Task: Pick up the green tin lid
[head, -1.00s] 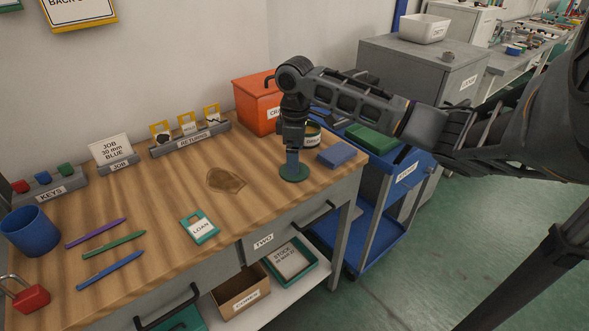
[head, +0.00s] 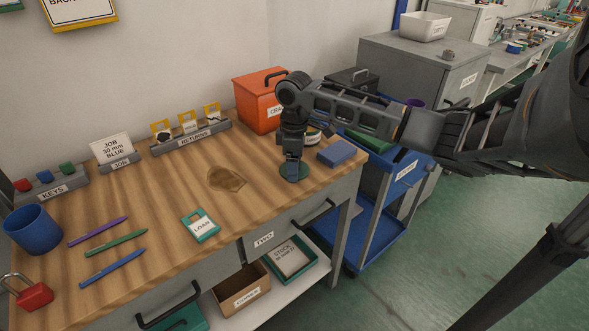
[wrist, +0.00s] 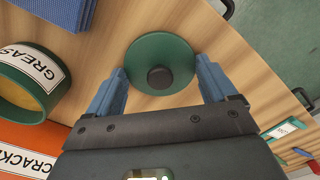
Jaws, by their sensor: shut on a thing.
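The green tin lid (head: 306,172), round with a dark knob, is at the right part of the wooden bench, partly hidden behind my gripper in the head view. In the wrist view the lid (wrist: 155,48) shows from above, its knob in the middle. My gripper (head: 293,177) points straight down over it. In the wrist view the blue fingers of my gripper (wrist: 162,80) stand at opposite sides of the lid's rim, shut on it. The lid looks to be at bench level; I cannot tell whether it touches the wood.
A green tin labelled GREASE (wrist: 28,92) stands close by, mostly hidden in the head view. A blue block (head: 342,152) lies right of the lid, near the bench edge. An orange box (head: 257,103) stands behind.

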